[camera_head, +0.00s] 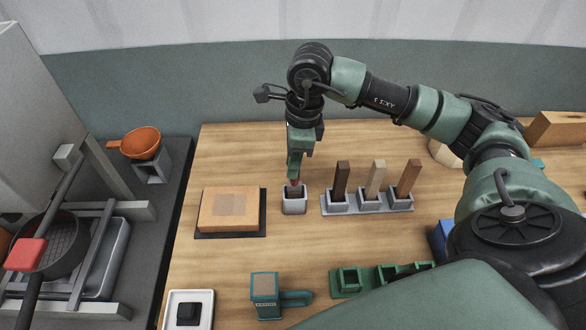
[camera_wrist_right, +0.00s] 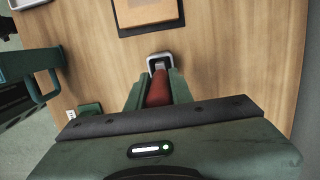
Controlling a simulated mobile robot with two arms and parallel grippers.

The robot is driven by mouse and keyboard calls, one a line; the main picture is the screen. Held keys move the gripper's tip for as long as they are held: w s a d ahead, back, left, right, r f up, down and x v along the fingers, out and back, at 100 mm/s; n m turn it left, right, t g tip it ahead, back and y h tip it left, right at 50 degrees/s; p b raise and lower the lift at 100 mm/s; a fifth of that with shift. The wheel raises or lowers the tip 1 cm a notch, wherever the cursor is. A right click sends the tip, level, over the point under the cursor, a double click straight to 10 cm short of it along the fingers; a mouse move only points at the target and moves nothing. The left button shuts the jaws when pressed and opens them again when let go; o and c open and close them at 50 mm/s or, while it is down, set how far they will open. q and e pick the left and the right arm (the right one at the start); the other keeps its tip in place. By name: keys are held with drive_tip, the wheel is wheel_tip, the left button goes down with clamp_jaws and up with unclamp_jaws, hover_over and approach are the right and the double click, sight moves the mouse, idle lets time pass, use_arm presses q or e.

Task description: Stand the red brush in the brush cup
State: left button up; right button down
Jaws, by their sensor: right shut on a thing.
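The red brush (camera_wrist_right: 158,90) is held between the fingers of my right gripper (camera_head: 294,172), which is shut on it and points down. The gripper also shows in the right wrist view (camera_wrist_right: 157,92). The brush cup (camera_head: 294,206) is a small pale grey square cup on the wooden table, directly below the gripper. Its rim shows in the right wrist view (camera_wrist_right: 151,62). The brush's lower end is at the cup's mouth and seems to be inside; how deep it sits is hidden. My left gripper is not in view.
A grey rack (camera_head: 368,208) with several wooden blocks stands right of the cup. An orange-tan block on a dark mat (camera_head: 259,227) lies left. A teal mug (camera_head: 265,292) and green holder (camera_head: 346,283) are nearer. A stove with a pan (camera_head: 68,246) is far left.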

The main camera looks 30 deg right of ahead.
sight(294, 187)
wheel_tip(294, 187, down, 3)
drive_tip(key=shift+f+p, duration=0.15)
drive_tip(key=shift+p, duration=0.15)
drive_tip(key=shift+f, duration=0.15)
drive_tip(key=c, duration=1.3)
unclamp_jaws()
drive_tip(key=shift+o, duration=0.2)
